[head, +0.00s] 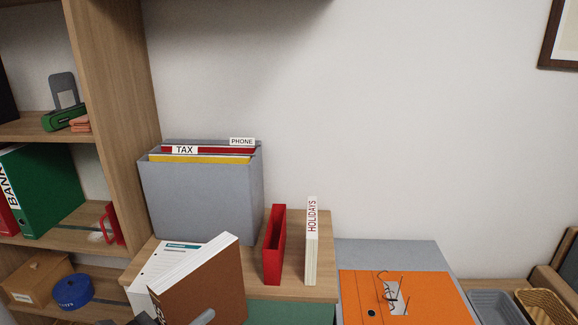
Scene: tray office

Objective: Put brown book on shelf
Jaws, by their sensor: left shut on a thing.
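The brown book (205,287) is at the bottom, left of centre, tilted, with its white page edges facing up and left. My left gripper (203,317) is shut on it at the lower edge of the picture. One grey fingertip lies against the brown cover; the rest of the gripper is mostly hidden or cut off. The wooden shelf unit (112,100) stands at the left. Its boards hold a green binder (45,190) marked BANK and other items. My right gripper is not in view.
Behind the book, a cabinet top (250,284) bears a grey file box (200,200), a red holder (274,245), a white HOLIDAYS book (311,245) and a printed sheet (163,267). An orange binder (440,300) lies at the right. A blue tape roll (73,292) sits on the lower shelf.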

